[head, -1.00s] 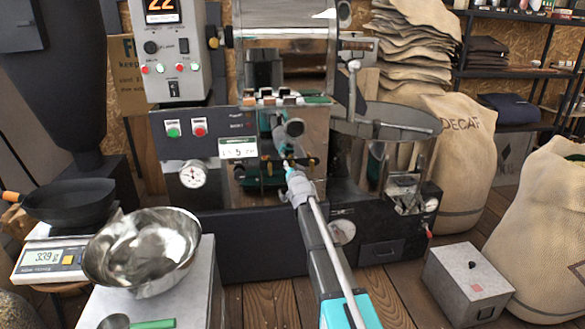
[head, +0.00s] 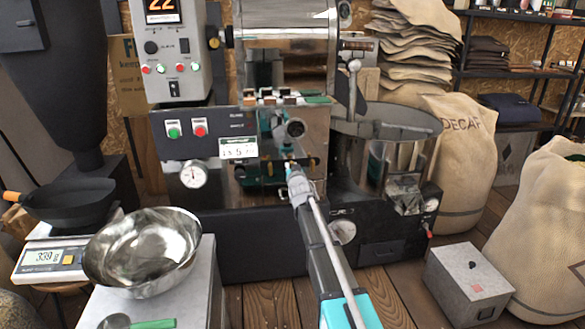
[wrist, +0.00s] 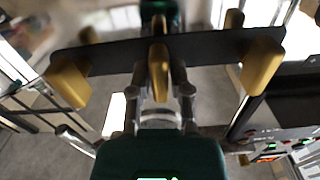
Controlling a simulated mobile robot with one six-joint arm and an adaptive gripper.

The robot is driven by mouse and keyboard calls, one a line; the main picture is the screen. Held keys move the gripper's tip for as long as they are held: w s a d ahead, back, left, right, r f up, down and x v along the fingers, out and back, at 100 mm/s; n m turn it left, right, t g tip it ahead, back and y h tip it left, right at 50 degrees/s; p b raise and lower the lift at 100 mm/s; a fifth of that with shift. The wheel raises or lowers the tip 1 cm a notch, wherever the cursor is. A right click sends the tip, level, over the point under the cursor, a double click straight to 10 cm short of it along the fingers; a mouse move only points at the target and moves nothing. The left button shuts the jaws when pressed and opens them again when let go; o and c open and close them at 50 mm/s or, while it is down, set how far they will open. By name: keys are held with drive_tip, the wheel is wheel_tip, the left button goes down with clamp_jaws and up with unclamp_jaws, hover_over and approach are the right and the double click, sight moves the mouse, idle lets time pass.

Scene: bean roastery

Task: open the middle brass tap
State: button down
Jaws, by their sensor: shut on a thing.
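Three brass taps sit in a row on a dark bar in the wrist view: the left tap (wrist: 70,84), the middle brass tap (wrist: 158,72) and the right tap (wrist: 262,66). My gripper (wrist: 160,94) is shut on the middle tap, with one finger on each side of it. The middle handle lies lengthwise in the picture, pointing toward the gripper body. In the head view my gripper (head: 291,168) is at the front of the roaster, and its fingers and the middle tap are too small to make out clearly.
The roaster (head: 235,135) has a control panel and a gauge (head: 193,174) left of the gripper. A steel bowl (head: 142,250) stands on a white stand at front left. A grey box (head: 468,284) is on the wooden floor at right, beside burlap sacks (head: 458,160).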

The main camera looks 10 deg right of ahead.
drive_tip(key=shift+n, duration=0.5)
drive_tip(key=c, duration=0.6)
unclamp_jaws()
drive_tip(key=shift+c, duration=0.2)
drive_tip(key=shift+s, duration=0.15)
drive_tip(key=s, duration=1.1)
drive_tip(key=shift+s, duration=0.35)
